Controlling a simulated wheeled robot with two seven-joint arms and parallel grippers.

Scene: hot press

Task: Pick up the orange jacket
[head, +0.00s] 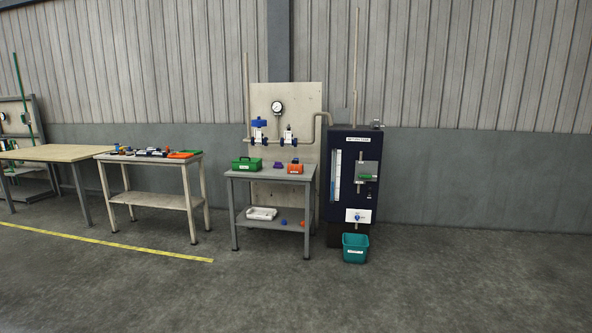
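I see no garment that I can clearly identify as the orange jacket. A boxy orange item (295,168) with a white label stands on the grey table (270,177), right of a green box (246,164). Neither of my grippers shows in the head view.
A workbench (152,158) with several small items and a wooden table (45,153) stand left. A dark blue cabinet (344,180) stands right of the grey table, with a teal bin (355,250) before it. A yellow line (110,243) crosses the floor. The foreground floor is clear.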

